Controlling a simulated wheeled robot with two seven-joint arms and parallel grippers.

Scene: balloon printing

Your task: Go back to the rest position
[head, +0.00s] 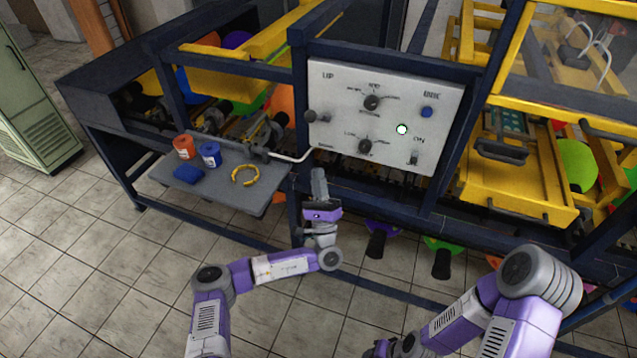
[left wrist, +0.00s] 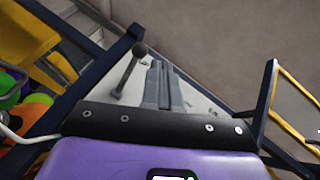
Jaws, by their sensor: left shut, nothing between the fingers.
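My left gripper (head: 319,178) is shut and empty, pointing up in front of the machine, just below the control panel (head: 450,100). In the left wrist view its fingers (left wrist: 163,75) are together, with the panel (left wrist: 200,100) behind them. A ball-topped lever (left wrist: 139,50) shows beside the fingers there; in the head view a lever knob (head: 310,116) is at the panel's left edge. My right arm is folded at the lower right; its gripper is not visible.
A grey side shelf (head: 225,200) holds an orange tub (head: 184,147), a blue tub (head: 209,154), a blue item (head: 188,174) and a yellow ring (head: 245,175). The dark blue machine frame (head: 300,60) spans the front. Tiled floor (head: 100,290) is open at the left.

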